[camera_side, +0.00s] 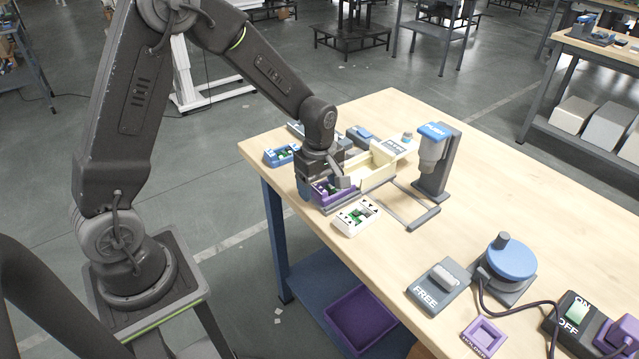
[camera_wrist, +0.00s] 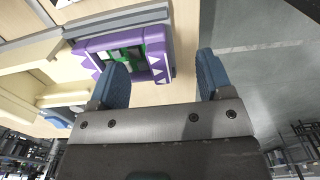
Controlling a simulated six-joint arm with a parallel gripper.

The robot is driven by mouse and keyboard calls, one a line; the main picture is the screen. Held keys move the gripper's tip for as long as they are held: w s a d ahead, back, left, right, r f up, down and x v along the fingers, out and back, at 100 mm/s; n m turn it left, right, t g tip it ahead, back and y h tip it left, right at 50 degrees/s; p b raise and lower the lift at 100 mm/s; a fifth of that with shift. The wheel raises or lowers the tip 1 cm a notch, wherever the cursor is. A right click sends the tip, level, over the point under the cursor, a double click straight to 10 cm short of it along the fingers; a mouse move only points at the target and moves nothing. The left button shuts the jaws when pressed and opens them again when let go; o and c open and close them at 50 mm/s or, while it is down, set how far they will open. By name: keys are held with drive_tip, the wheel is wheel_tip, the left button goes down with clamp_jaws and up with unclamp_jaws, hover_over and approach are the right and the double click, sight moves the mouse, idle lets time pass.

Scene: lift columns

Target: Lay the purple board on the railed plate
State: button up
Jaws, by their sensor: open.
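The purple board (camera_side: 338,197) with a green and dark middle lies near the table's left edge, at the near-left end of a cream piece. The wrist view shows its purple toothed rim (camera_wrist: 122,38) beside a grey rail. A cream plate (camera_side: 371,168) with grey bars beside it looks like the railed plate; whether the board rests on it I cannot tell. My gripper (camera_side: 335,181) is low above the board and partly hides it. In the wrist view my gripper (camera_wrist: 163,75) is open; its left finger overlaps the board, its right finger is off to the right.
A white board (camera_side: 357,217) lies just in front and a blue board (camera_side: 281,155) at the back left. A grey post with a blue top (camera_side: 436,160) stands to the right. Switch boxes, a blue round device (camera_side: 510,257) and a small purple frame (camera_side: 483,336) lie lower right.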

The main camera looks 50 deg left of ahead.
drive_tip(key=shift+r, duration=0.1)
drive_tip(key=shift+r, duration=2.95)
drive_tip(key=shift+r, duration=0.2)
drive_tip(key=s+d+r+m+t, duration=0.2)
drive_tip(key=s+r+m, duration=0.5)
drive_tip(key=s+m, duration=0.2)
drive_tip(key=s+d+r+m+t, duration=0.3)
drive_tip(key=s+r+m, duration=0.4)
drive_tip(key=s+m, duration=0.2)
drive_tip(key=shift+s+d+t, duration=0.2)
drive_tip(key=shift+s+t, duration=0.1)
drive_tip(key=shift+s, duration=0.3)
